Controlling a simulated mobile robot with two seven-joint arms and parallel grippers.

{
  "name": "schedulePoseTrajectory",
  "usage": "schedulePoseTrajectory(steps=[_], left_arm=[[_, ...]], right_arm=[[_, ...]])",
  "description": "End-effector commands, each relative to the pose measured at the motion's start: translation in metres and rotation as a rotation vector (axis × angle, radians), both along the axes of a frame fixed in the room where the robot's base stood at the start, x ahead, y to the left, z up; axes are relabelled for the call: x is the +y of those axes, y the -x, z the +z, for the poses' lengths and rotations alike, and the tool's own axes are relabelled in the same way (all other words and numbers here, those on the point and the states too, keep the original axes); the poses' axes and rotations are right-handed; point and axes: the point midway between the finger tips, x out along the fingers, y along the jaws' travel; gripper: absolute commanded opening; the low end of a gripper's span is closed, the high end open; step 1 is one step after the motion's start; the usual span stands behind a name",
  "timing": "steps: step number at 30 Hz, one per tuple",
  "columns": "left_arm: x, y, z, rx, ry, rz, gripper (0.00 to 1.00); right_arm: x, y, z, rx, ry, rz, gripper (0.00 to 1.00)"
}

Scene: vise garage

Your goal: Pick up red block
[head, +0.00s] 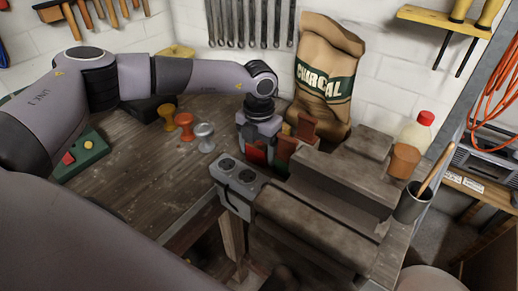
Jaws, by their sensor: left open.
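My left gripper (264,148) points down at the back of the workbench, just behind the vise. It is open. A dark red block (257,156) shows right below it, partly covered by the gripper; I cannot tell whether it lies between the fingers. Reddish-brown pieces (306,128) stand just right of the gripper. My right gripper is not in view.
The metal vise (318,225) fills the bench's front right. Orange, yellow and silver spool-shaped pieces (205,136) stand left of the gripper. A charcoal bag (325,75) leans on the back wall. A bottle (414,133) and a cup with a brush (410,203) stand at right.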

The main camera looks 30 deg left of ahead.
Motion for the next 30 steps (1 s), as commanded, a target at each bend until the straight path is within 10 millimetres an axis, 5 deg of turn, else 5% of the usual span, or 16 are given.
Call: schedulePoseTrajectory(steps=[6,10,23,30], left_arm=[[0.0,0.0,-0.001,-0.001,0.0,-0.001,0.72],[0.0,0.0,-0.001,-0.001,0.0,0.0,0.33],[0.0,-0.001,0.005,-0.002,0.0,0.0,0.33],[0.0,-0.001,0.036,-0.005,0.001,-0.001,0.33]], right_arm=[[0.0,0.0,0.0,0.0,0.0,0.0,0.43],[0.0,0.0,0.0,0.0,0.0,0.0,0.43],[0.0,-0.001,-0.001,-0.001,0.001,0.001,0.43],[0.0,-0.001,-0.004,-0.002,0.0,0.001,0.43]])
